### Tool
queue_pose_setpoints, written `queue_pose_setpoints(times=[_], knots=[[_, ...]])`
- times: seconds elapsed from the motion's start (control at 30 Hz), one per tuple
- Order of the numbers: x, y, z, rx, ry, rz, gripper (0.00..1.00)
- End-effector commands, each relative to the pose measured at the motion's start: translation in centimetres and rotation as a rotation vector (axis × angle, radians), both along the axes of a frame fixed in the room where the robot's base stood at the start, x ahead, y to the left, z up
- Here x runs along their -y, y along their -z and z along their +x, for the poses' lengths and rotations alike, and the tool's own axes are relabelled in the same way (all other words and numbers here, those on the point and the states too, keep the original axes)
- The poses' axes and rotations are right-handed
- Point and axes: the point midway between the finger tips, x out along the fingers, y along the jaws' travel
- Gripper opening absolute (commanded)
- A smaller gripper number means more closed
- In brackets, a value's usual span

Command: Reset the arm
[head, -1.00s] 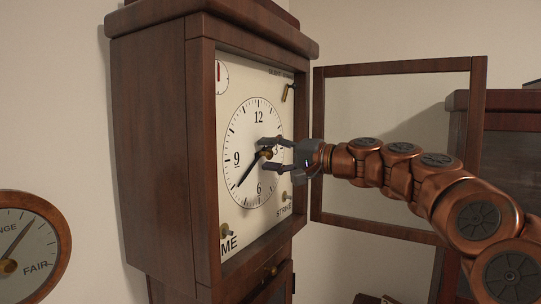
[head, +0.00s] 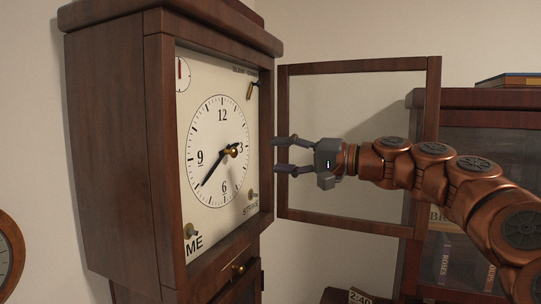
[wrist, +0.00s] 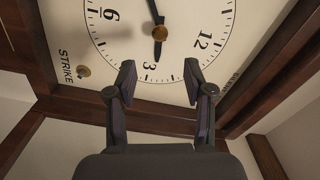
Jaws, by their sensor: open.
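My gripper (head: 283,155) is open and empty. In the head view it is level with the clock dial, to the right of the clock case and in front of the open glazed door. In the wrist view my gripper (wrist: 158,72) has its two fingers spread apart, with the clock face behind them near the 3. The clock face (head: 207,112) is cream with black numerals. Its short hand (head: 230,148) points close to the 3 and its long hand (head: 213,171) points between 7 and 8. My gripper appears apart from the hands.
The tall clock case (head: 110,150) is dark wood. Its door frame (head: 360,66) stands open behind my arm. A dark bookcase (head: 470,97) stands at the right with books inside. A round wooden dial (head: 5,255) is at the left edge.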

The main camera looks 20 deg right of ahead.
Motion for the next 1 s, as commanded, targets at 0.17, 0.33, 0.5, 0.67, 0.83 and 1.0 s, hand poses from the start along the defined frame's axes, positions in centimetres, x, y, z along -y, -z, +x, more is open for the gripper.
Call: queue_pose_setpoints(times=[0.17, 0.33, 0.5, 0.67, 0.83, 1.0], knots=[[0.2, 0.0, -0.2, 0.0, -0.001, 0.0, 0.52], [0.1, 0.0, -0.2, 0.0, -0.001, 0.0, 0.52], [0.1, 0.0, -0.2, -0.001, -0.002, -0.001, 0.52], [-2.0, 1.0, -0.6, -0.024, -0.032, -0.04, 0.52], [-7.7, 4.5, -2.8, -0.095, -0.118, -0.171, 0.52], [-13.2, 10.0, -6.1, -0.194, -0.213, -0.344, 0.52]])
